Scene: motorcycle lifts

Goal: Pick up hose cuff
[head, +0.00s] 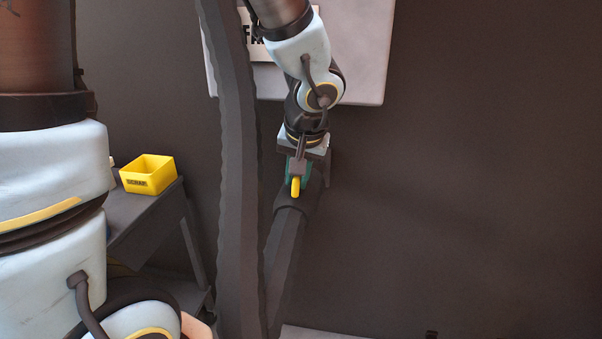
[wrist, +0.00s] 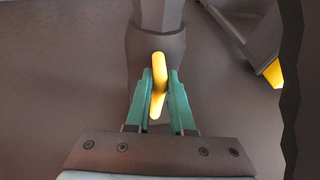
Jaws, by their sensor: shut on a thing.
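The hose cuff (head: 311,197) is a dark grey-brown collar at the top of a dark duct in the head view, with a yellow tab (head: 295,187) on it. In the wrist view the cuff (wrist: 154,48) is at upper middle, and its yellow tab (wrist: 158,85) stands between two green fingers. My gripper (wrist: 158,100) is shut on this tab. In the head view my gripper (head: 297,172) comes down from above onto the cuff, and its fingers are partly hidden.
A thick dark hanging hose (head: 232,150) passes close left of my gripper. A yellow scrap bin (head: 148,175) sits on a dark cart (head: 150,215) at left. A pale sign board (head: 365,50) is behind my arm. The wall area at right is clear.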

